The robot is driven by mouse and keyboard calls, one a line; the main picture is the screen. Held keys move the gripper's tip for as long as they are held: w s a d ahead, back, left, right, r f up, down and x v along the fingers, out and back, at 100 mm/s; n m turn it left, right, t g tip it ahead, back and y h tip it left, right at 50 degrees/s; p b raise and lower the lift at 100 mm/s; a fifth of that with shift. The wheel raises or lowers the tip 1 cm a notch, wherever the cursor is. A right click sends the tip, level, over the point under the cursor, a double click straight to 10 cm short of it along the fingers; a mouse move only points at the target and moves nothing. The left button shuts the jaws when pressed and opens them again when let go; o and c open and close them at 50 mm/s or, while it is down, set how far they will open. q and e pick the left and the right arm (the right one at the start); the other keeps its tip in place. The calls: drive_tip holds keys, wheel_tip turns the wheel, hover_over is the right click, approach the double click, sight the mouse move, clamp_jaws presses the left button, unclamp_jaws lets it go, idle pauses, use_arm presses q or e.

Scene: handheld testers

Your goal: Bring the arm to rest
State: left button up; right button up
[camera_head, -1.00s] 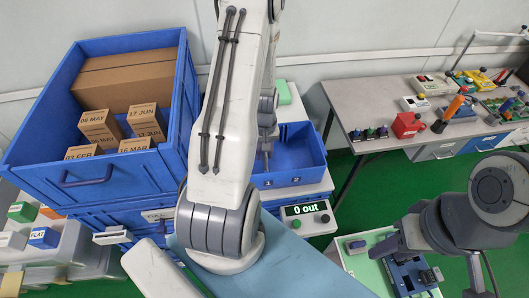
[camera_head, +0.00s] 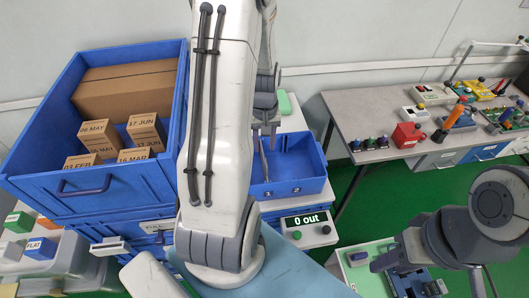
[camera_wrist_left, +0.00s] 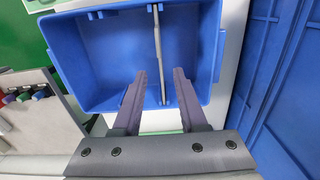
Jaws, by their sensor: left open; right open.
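My left arm (camera_head: 215,130) reaches forward across the middle of the head view, in front of the blue crate's right edge. My left gripper (camera_head: 267,146) is partly hidden behind the arm, over a small blue bin (camera_head: 302,170). In the left wrist view the left gripper (camera_wrist_left: 160,74) has its two fingers apart with nothing between them, and the divided blue bin (camera_wrist_left: 95,90) lies beyond the fingertips.
A large blue crate (camera_head: 60,150) at left holds a cardboard box (camera_head: 130,87) and several date-labelled cartons. A display (camera_head: 306,218) reads "0 out". A grey table (camera_head: 375,100) with testers stands at right. Green floor (camera_head: 405,185) lies between.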

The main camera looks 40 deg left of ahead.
use_arm(q)
drive_tip(key=shift+r, duration=0.4)
drive_tip(key=s+d+r+m, duration=0.1)
drive_tip(key=d+r+m, duration=0.3)
drive_tip(key=d, duration=0.5)
drive_tip(key=d+r+m, duration=0.3)
drive_tip(key=d+r, duration=0.1)
drive_tip(key=d, duration=0.5)
drive_tip(key=s+d+r+m, duration=0.2)
drive_tip(key=s+d+m, duration=0.3)
drive_tip(key=s+d, duration=0.1)
drive_tip(key=s+d+r+m+h, duration=0.1)
drive_tip(key=s+d+r+m, duration=0.2)
drive_tip(key=s+d+m, duration=0.2)
drive_tip(key=s+d, duration=0.1)
drive_tip(key=s, duration=0.2)
drive_tip(key=shift+s, duration=0.3)
drive_tip(key=shift+d+f, duration=0.1)
